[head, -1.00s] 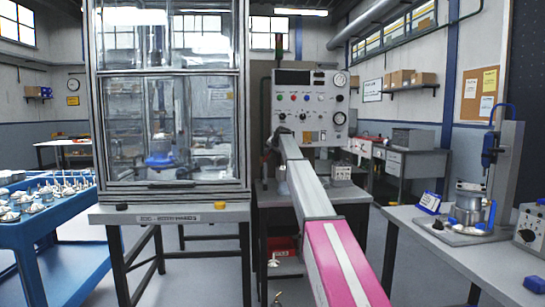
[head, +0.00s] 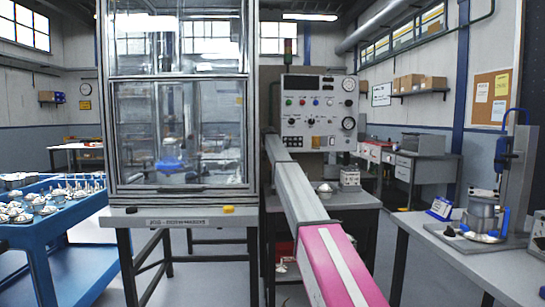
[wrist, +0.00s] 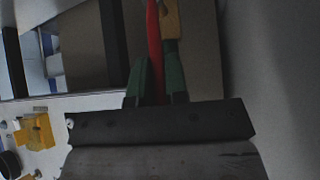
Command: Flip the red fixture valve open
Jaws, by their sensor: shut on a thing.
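In the wrist view, the red valve handle (wrist: 154,35) is a narrow red bar running up to the top edge of the picture. My gripper (wrist: 157,82) has green-tipped fingers on both sides of its lower part and is shut on it. The dark gripper body hides whatever is below. In the head view, my arm reaches forward to the lower left of the grey control panel (head: 320,97). My gripper and the red handle cannot be made out there.
A glass-walled cabinet (head: 180,190) stands close to the left of my arm. A blue cart (head: 60,235) with metal parts is at far left. A grey bench (head: 480,265) with a press (head: 515,180) is at right. In the wrist view, a yellow block (wrist: 40,133) sits on a pale surface.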

